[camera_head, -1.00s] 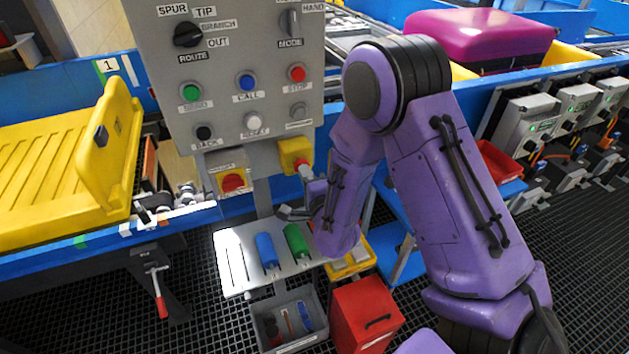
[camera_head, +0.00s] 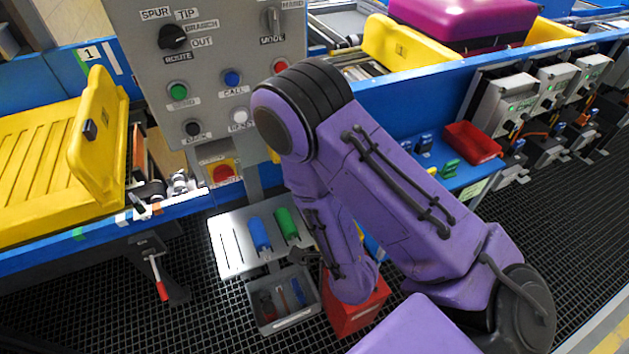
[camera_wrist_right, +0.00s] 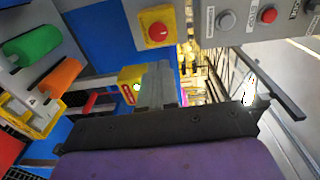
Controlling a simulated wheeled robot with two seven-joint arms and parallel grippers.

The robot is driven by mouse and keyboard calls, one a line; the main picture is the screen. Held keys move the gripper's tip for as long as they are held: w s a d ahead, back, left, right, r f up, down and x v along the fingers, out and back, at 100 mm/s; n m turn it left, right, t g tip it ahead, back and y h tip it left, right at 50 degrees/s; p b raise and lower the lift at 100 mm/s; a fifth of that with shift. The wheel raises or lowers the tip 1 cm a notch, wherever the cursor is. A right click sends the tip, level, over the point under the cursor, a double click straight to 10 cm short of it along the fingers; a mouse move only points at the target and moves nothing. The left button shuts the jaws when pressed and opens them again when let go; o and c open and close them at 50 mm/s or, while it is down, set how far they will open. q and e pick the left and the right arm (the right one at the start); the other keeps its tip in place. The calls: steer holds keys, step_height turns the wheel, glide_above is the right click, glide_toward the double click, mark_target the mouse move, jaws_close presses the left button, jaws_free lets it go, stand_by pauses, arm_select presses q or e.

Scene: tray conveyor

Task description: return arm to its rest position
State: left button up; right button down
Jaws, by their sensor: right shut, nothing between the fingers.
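My right arm, purple with black joints, reaches across the middle of the head view in front of the control panel (camera_head: 205,75). Its forearm hangs down in front of the shelf with the coloured handles and the red box (camera_head: 352,318). My right gripper is mostly hidden behind the forearm in the head view. In the right wrist view its grey fingers (camera_wrist_right: 158,85) are together and empty. A yellow box with a red button (camera_wrist_right: 155,30) is beyond them there. My left gripper is not in view.
A metal shelf (camera_head: 228,243) with a blue and a green handle is left of my forearm, above a grey bin (camera_head: 288,318). A yellow tray (camera_head: 45,165) is on the left conveyor. A red bin (camera_head: 472,143) sits at right. Dark grating floor is open at right.

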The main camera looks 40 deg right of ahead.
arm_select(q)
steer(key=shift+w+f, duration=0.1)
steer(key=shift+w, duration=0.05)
arm_select(e)
steer(key=shift+w+f, duration=0.15)
steer(key=shift+w, duration=0.05)
steer(key=shift+s, duration=0.1)
steer(key=s+f+n+g+y+b, duration=0.1)
steer(key=s+f+n+g+b, duration=0.2)
steer(key=f+n, duration=0.45)
steer(key=s+f+n+g+y+b, duration=0.1)
steer(key=s+f+n+g, duration=0.3)
steer(key=f, duration=0.6)
arm_select(q)
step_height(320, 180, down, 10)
steer(key=b, duration=0.6)
arm_select(e)
steer(key=s+d+f+n+g+h, duration=0.1)
steer(key=s+d+f+n+g, duration=0.1)
steer(key=s+f+g, duration=0.5)
steer(key=s+d+f, duration=0.1)
steer(key=s+f, duration=0.4)
steer(key=f, duration=0.3)
steer(key=shift+s, duration=0.4)
steer(key=shift+f+n, duration=0.1)
steer(key=shift+n, duration=0.15)
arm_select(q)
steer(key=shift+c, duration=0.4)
